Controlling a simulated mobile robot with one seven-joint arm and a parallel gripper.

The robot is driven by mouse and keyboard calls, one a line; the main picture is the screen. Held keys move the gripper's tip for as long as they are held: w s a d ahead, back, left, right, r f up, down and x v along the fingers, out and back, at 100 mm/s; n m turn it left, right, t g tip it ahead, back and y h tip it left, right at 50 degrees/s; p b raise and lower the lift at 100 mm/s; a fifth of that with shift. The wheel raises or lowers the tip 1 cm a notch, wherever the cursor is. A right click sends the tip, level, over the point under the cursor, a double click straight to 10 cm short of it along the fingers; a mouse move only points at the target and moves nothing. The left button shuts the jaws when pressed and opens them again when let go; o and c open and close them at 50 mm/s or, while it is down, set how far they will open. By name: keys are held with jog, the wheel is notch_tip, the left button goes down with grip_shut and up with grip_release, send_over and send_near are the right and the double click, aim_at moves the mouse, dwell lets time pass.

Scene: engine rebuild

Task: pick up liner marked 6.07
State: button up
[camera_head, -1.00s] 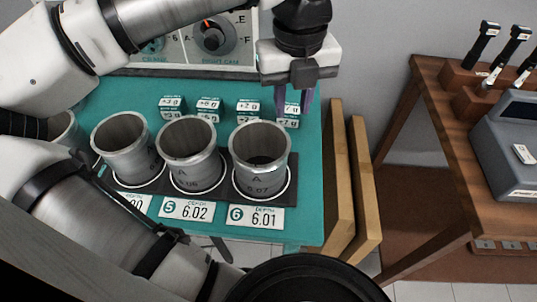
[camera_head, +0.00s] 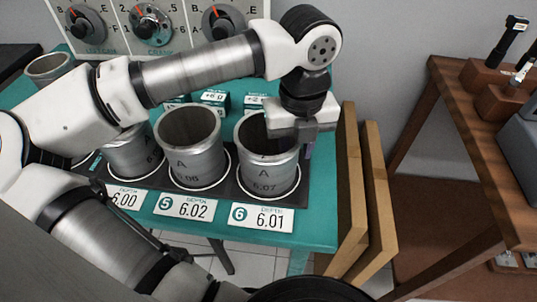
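The liner marked 6.07 (camera_head: 268,172) is a grey metal cylinder with an "A" above its number. It stands upright in a white ring above the label "6 DEPTH 6.01" (camera_head: 261,217). My gripper (camera_head: 302,146) points down at the liner's right rim, and its body overlaps that part of the rim in the picture. A bit of purple finger shows just right of the liner. The other finger is hidden, so I cannot tell the gap or whether the fingers touch the liner.
A liner ending in .06 (camera_head: 190,150) stands close on the left, with another liner (camera_head: 133,155) beyond it. Small marked blocks (camera_head: 214,97) lie behind. Wooden boards (camera_head: 376,200) stand right of the teal table (camera_head: 322,215). A control panel (camera_head: 150,22) is behind.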

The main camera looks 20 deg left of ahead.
jog(key=shift+f, duration=0.2)
grip_shut()
jog(key=shift+r, duration=0.1)
